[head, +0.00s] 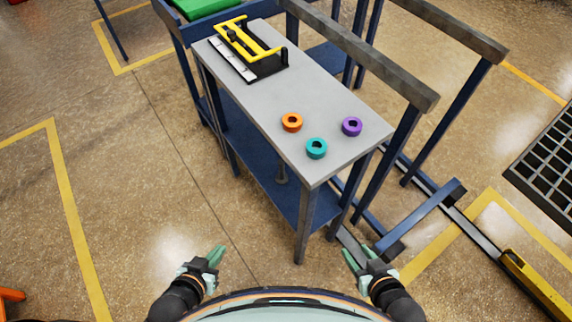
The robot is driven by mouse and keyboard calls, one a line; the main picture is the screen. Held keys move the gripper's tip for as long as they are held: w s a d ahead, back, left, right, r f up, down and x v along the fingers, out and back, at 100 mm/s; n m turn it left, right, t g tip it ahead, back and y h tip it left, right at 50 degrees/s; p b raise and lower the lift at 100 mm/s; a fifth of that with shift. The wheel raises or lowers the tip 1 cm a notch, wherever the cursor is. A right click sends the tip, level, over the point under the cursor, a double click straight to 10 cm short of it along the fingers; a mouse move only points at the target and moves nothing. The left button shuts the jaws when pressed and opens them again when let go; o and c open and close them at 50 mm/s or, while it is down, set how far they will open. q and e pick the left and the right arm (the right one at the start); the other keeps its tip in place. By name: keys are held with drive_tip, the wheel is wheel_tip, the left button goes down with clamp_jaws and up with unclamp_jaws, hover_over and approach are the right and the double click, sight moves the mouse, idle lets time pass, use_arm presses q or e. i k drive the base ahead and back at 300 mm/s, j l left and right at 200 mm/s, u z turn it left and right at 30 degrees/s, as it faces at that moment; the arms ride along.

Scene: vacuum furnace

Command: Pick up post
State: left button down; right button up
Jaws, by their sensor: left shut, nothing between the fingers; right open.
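Three rings lie on the tabletop: an orange ring (291,123), a teal ring (316,149) and a purple ring (352,127). My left gripper (216,255) is shut and empty, low in front of the bench. My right gripper (352,258) is open and empty, also low in front of the bench. Both are apart from the bench and everything on it.
A black fixture with a yellow frame (250,47) sits at the tabletop's far end. Grey-topped rails on blue legs (365,55) run along the bench's right side. A low blue bar (425,218) is at right. A dark grid (550,155) stands far right. Floor at left is clear.

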sight(281, 178)
drive_tip(key=i+l+u, duration=0.2)
drive_tip(key=i+j+z, duration=0.1)
drive_tip(key=z, duration=0.25)
drive_tip(key=j+z, duration=0.2)
drive_tip(key=z, duration=0.15)
drive_tip(key=i+j+z, duration=0.1)
drive_tip(key=z, duration=0.25)
drive_tip(key=j+z, duration=0.4)
drive_tip(key=j, duration=1.05)
drive_tip(key=k+j+z, duration=0.1)
drive_tip(key=j, duration=0.3)
